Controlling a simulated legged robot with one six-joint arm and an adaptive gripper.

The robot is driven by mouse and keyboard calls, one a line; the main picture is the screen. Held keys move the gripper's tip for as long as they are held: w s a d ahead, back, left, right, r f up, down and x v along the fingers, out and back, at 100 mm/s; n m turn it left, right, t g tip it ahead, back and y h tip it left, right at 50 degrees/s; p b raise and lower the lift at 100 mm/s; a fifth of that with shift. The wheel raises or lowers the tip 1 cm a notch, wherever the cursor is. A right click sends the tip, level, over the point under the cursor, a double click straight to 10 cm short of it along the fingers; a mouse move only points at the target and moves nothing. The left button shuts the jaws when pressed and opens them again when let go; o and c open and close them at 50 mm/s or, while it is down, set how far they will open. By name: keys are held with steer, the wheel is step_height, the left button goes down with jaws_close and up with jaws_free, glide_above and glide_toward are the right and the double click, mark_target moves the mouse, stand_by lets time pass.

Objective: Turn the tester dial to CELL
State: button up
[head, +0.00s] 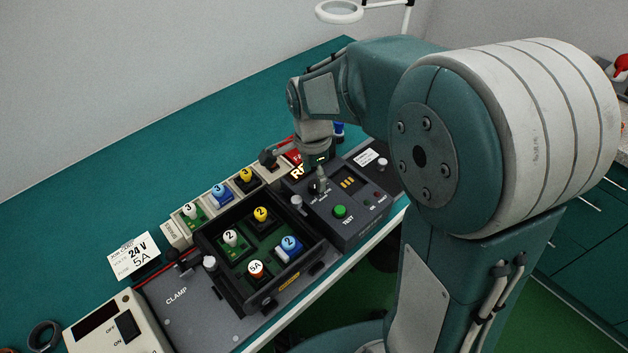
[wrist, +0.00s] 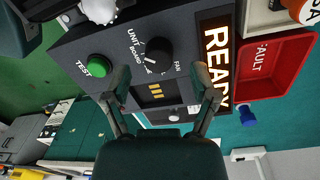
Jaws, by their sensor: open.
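The tester (head: 362,222) is a dark grey box on the teal bench. Its black round dial (wrist: 158,53) shows in the wrist view, with UNIT, BOARD and FAN printed around it. A white mark on the dial's lower left side lies near small lettering that I cannot read for certain. My gripper (wrist: 160,88) is open and empty. Its two fingers are spread on either side of the yellow-barred display (wrist: 156,90), and the dial lies ahead between the fingertip lines, apart from them. In the head view my gripper (head: 321,180) hangs over the tester and partly hides the dial.
A green TEST button (wrist: 97,66) sits beside the dial. A lit READY sign (wrist: 216,55) and a red FAULT bin (wrist: 272,65) lie to the right. In the head view, a black tray (head: 207,238) with numbered parts stands left of the tester.

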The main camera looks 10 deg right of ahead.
steer(key=shift+f, duration=1.25)
jaws_close()
